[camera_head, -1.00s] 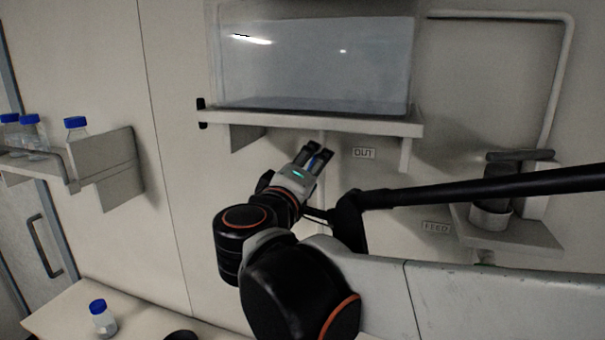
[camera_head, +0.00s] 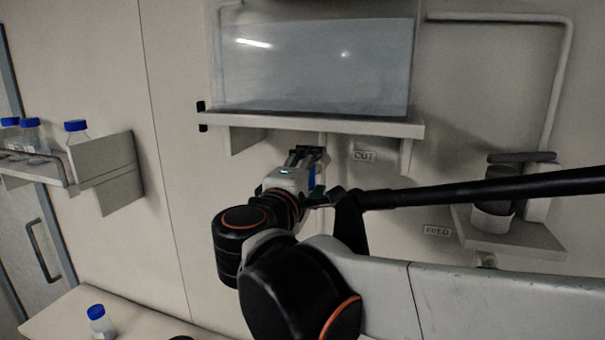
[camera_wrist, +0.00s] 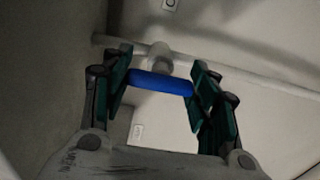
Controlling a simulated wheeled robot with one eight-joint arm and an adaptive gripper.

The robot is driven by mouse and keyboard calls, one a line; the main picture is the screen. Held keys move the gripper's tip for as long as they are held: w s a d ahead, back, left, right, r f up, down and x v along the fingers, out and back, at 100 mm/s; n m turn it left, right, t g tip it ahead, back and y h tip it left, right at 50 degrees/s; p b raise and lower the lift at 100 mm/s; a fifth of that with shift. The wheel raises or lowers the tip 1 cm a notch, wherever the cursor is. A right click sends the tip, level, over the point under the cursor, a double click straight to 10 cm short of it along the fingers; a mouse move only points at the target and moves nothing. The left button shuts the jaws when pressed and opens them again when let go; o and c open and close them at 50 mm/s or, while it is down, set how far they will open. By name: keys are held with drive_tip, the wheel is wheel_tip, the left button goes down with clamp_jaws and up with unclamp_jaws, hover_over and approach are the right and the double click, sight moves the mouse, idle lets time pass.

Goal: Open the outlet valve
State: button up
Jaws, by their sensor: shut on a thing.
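The outlet valve's blue handle (camera_wrist: 160,84) lies between the two fingers of my gripper in the wrist view, with its ends at the finger pads. A pale round valve body (camera_wrist: 160,58) and a pipe show behind it. In the head view a small part of the blue handle (camera_head: 312,177) shows beside my gripper (camera_head: 308,153), below the tank shelf and left of the OUT label (camera_head: 364,156). My gripper is shut on the handle. The rest of the valve is mostly hidden behind my gripper in the head view.
The clear tank (camera_head: 315,65) stands on a wall shelf (camera_head: 320,122) just above my gripper. A FEED label (camera_head: 437,230) and a small shelf (camera_head: 520,236) with a cup are at right. Blue-capped bottles (camera_head: 76,138) stand at left.

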drive_tip(key=o, duration=1.1)
drive_tip(key=v, duration=1.2)
